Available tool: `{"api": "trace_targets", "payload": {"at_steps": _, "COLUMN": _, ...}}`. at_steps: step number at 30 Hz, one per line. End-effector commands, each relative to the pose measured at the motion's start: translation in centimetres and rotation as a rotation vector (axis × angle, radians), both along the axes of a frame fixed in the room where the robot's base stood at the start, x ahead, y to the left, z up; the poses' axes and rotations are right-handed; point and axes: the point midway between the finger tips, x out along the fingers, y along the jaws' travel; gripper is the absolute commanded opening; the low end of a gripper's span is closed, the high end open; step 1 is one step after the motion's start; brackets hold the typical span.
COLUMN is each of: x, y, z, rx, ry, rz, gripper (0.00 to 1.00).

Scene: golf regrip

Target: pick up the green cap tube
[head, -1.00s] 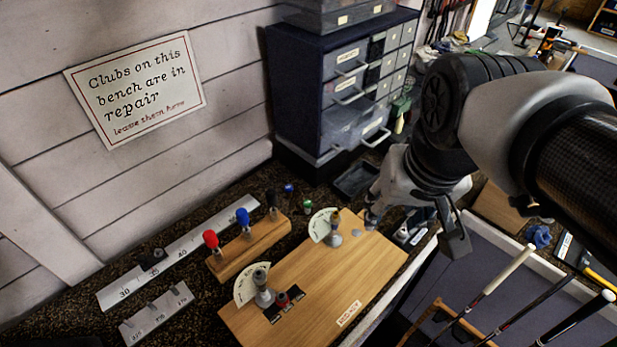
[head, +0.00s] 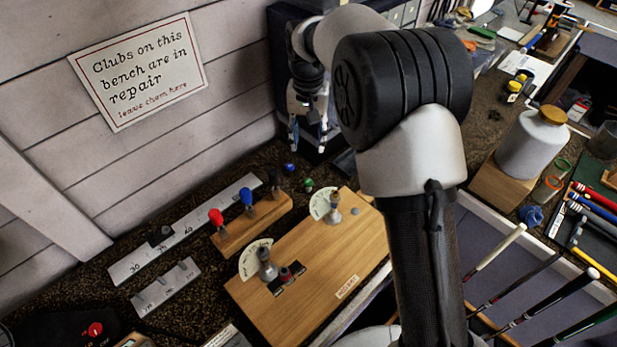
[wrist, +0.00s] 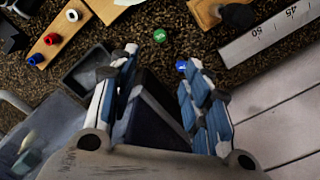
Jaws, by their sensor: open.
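The green cap tube shows as a small round green cap (head: 308,184) on the dark speckled bench, behind the wooden board. In the wrist view the green cap (wrist: 160,36) lies just beyond the fingertips, between their lines, nearer the left finger. A blue cap (head: 289,168) stands close by; in the wrist view this blue cap (wrist: 181,66) is beside the right fingertip. My gripper (head: 307,148) is open and empty, pointing down above and behind the caps. Both fingers (wrist: 163,57) show in the wrist view. The tube bodies below the caps cannot be made out.
A wooden rack (head: 262,215) with red, blue and black handles is left of the green cap. The wooden board (head: 312,285) with metal posts lies in front. A dark tray (wrist: 88,72) lies left of my fingers in the wrist view. The drawer cabinet (head: 283,65) stands behind.

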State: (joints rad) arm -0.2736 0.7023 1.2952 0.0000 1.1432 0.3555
Motion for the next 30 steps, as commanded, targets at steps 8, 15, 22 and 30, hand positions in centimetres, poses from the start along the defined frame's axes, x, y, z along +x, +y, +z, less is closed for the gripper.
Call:
{"api": "trace_targets", "payload": {"at_steps": 8, "x": -0.1, "y": 0.0, "z": -5.3, "rx": -0.002, "ry": 0.005, "rz": 0.000, "gripper": 0.44}}
{"api": "trace_targets", "payload": {"at_steps": 15, "x": -0.1, "y": 0.0, "z": -10.2, "rx": -0.002, "ry": 0.004, "rz": 0.000, "gripper": 0.44}}
{"api": "trace_targets", "payload": {"at_steps": 22, "x": 0.0, "y": 0.0, "z": -12.2, "rx": 0.000, "ry": 0.001, "rz": 0.000, "gripper": 0.44}}
{"api": "trace_targets", "payload": {"at_steps": 30, "x": -0.5, "y": -0.1, "z": -14.7, "rx": -0.001, "ry": 0.003, "rz": 0.000, "gripper": 0.44}}
